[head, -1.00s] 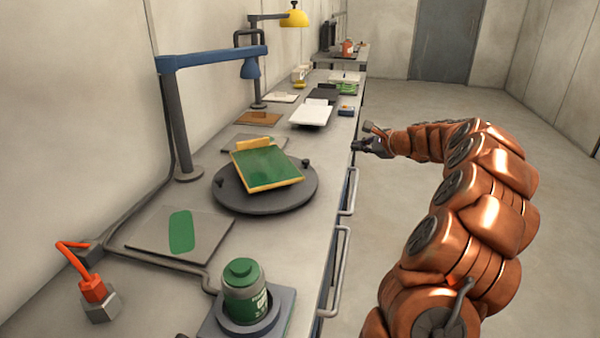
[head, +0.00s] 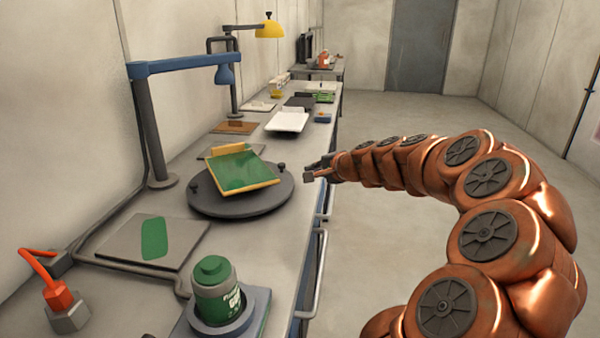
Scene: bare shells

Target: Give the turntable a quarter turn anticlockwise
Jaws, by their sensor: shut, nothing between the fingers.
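The turntable (head: 215,201) is a dark grey round disc on the long bench. A green board with a yellow frame (head: 243,171) rests tilted on it. My gripper (head: 306,176) is shut and empty. In the picture it is just right of the disc, near the bench's front edge, pointing left towards the knob. A small gap shows between the fingertips and the disc.
A blue-armed lamp (head: 165,120) stands behind the turntable. A green-lidded jar (head: 216,290) sits in a holder at the near end, beside a grey plate with a green patch (head: 153,240). Bench handles (head: 318,275) stick out in front. The floor to the right is clear.

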